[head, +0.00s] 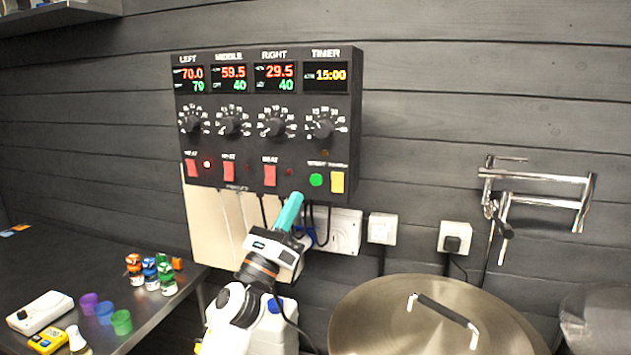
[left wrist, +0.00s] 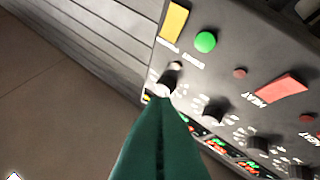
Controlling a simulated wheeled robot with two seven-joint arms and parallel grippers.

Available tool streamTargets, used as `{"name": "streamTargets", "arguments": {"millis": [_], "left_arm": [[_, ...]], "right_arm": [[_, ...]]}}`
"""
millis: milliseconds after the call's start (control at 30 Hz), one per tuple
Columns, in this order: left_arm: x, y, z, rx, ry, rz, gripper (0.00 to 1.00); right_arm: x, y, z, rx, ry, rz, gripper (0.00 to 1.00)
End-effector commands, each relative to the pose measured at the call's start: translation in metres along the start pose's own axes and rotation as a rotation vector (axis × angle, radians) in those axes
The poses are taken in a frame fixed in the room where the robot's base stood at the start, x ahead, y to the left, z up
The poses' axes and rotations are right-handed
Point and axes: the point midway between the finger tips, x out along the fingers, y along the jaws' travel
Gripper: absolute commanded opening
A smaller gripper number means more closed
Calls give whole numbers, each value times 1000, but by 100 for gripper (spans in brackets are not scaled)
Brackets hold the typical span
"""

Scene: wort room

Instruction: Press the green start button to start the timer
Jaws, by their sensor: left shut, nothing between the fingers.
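The green start button (head: 316,180) sits at the lower right of the black control panel (head: 265,138), under the timer dial (head: 320,127). The timer display (head: 325,75) reads 15:00. My left gripper (head: 296,197) has teal fingers, shut and empty, pointing up below and left of the button in the head view. In the left wrist view the panel appears upside down. There the green button (left wrist: 205,41) is fully visible, beyond the tips of the left gripper (left wrist: 165,108) and a little to the right. I see no contact with it. My right gripper is not in view.
A yellow button (head: 337,182) is right beside the green one. Red heat switches (head: 270,175) line the panel to the left. Cables hang below it near sockets (head: 383,228). A large lidded pot (head: 380,310) stands right; a table (head: 60,260) with small bottles stands left.

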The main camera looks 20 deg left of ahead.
Motion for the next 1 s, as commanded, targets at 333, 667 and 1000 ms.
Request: {"name": "streamTargets", "arguments": {"millis": [333, 667, 1000], "left_arm": [[23, -18, 19, -4, 2, -1, 0], [50, -40, 42, -2, 1, 1, 0], [61, -44, 45, -2, 0, 0, 0]], "right_arm": [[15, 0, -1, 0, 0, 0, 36], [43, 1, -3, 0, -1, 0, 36], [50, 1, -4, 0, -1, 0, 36]]}}
